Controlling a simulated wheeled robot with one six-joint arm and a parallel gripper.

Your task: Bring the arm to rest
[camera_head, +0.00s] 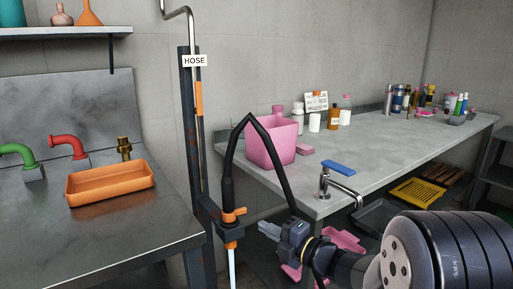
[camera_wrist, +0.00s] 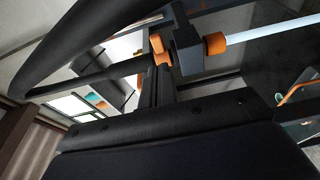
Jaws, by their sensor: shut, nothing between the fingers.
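My gripper (camera_head: 268,229) is at the lower middle of the head view, shut and empty, beside the black hose (camera_head: 272,155) and to the right of the orange valve (camera_head: 232,216). My dark arm comes in from the lower right. White liquid or a white rod (camera_head: 232,268) extends down below the orange valve. In the wrist view the orange valve (camera_wrist: 158,50) and the black hose (camera_wrist: 85,80) show close by.
An upright post with a HOSE sign (camera_head: 195,61) stands left of my gripper. An orange tray (camera_head: 110,184) lies on the left counter (camera_head: 110,240).

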